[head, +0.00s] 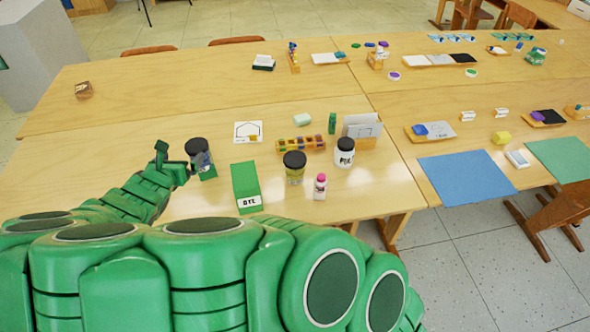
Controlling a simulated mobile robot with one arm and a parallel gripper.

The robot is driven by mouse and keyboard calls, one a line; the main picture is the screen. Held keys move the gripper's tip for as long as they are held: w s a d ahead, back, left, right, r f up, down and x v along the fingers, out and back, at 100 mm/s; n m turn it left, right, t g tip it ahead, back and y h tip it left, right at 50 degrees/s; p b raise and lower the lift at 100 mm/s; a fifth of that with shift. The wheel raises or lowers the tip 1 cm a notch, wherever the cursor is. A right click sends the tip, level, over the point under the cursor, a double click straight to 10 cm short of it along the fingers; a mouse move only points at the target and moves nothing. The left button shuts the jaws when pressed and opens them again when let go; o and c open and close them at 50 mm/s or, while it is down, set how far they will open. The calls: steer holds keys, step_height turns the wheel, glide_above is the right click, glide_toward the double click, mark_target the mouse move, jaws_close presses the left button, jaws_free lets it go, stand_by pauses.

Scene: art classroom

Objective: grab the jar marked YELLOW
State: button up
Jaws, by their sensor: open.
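Three jars with black lids stand on the near table. The left jar (198,153) looks bluish-grey, the middle jar (294,168) has yellowish sides, and the right jar (344,153) is white with dark lettering. The word YELLOW is not legible on any of them. My gripper (184,162) is open at the end of my green arm, low over the table, right beside the left jar. Green shows at that jar's base; I cannot tell if it is a finger or whether the jar is between the fingers. The middle jar is well to the right of my gripper.
A green box (246,187) stands between the left and middle jars. A small pink-capped bottle (320,187) stands just in front of the middle jar. A tray of colours (301,144) lies behind it. The table's left part is mostly clear.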

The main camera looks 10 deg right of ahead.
step_height(320, 180, up, 4)
steer(key=m+g+h, duration=0.3)
steer(key=m+h, duration=0.1)
glide_above(294, 159)
steer(key=s+a, duration=0.3)
steer(key=s, duration=0.1)
steer(key=shift+d+f, duration=0.1)
steer(key=shift+f, duration=5.75)
steer(key=shift+x, duration=3.85)
steer(key=shift+d+r, duration=0.15)
steer(key=shift+d, duration=0.05)
steer(key=c, duration=1.1)
steer(key=shift+r, duration=0.1)
steer(key=shift+c, duration=0.2)
